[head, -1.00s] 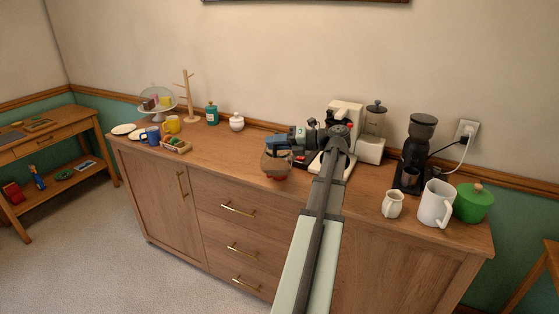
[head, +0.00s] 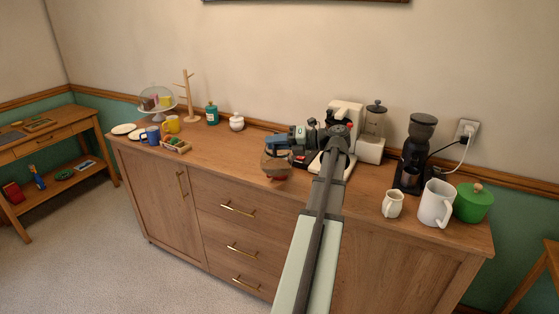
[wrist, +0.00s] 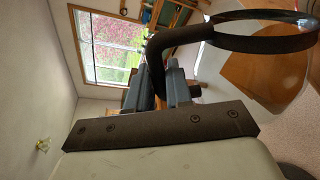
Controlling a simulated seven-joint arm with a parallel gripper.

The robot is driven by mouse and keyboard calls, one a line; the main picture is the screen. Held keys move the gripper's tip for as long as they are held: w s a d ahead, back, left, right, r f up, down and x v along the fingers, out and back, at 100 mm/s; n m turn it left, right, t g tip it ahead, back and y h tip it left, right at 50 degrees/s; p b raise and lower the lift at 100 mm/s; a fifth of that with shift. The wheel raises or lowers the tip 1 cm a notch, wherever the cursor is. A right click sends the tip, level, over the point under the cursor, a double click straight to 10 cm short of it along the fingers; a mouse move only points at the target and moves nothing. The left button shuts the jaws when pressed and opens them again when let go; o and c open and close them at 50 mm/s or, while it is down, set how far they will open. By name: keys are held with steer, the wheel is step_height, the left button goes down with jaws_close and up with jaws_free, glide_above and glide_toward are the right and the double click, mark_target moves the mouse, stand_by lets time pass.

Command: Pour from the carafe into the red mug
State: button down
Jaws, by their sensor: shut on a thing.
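My gripper (head: 275,144) is shut on the handle of the carafe and holds it above the middle of the cabinet top. The carafe (head: 273,163) is glass with brown liquid and looks tilted. In the wrist view my gripper (wrist: 158,82) has the dark handle between its fingers, and the carafe (wrist: 262,75) with its dark rim fills the upper right. The red mug (head: 279,178) shows only as a red sliver just below the carafe; the carafe hides most of it. I cannot tell whether liquid is flowing or whether the two touch.
A white coffee maker (head: 345,115) stands behind my arm. A black grinder (head: 414,153), cream jug (head: 392,204), white pitcher (head: 436,203) and green pot (head: 474,202) stand at right. At left are a blue mug (head: 152,134), a yellow mug (head: 172,124) and a small wooden tray (head: 176,146).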

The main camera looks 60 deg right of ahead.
mark_target(274, 164)
steer(key=shift+s+a+f+n+h, duration=0.15)
steer(key=shift+s+a+f+n, duration=0.05)
steer(key=shift+a+f+n, duration=0.35)
steer(key=shift+s+a+f+n+h, duration=0.15)
steer(key=shift+a+f+n, duration=0.25)
steer(key=shift+f, duration=0.25)
steer(key=shift+f+t, duration=0.2)
steer(key=shift+t, duration=0.1)
steer(key=shift+s+a+f+n, duration=0.2)
steer(key=shift+a+f+n, duration=0.25)
steer(key=shift+f+n, duration=0.2)
steer(key=shift+s+a+f+n, duration=0.15)
steer(key=shift+a+f+n, duration=0.35)
steer(key=shift+f, duration=0.2)
steer(key=s+a+f+n+t, duration=0.1)
steer(key=s+a+f+n, duration=0.1)
steer(key=a+f+n, duration=0.4)
steer(key=shift+s+f+n+t+h, duration=0.15)
steer(key=shift+f+n+t+h, duration=0.35)
steer(key=shift+f, duration=1.5)
step_height(274, 164, up, 5)
steer(key=shift+a+f, duration=0.1)
steer(key=shift+y, duration=0.3)
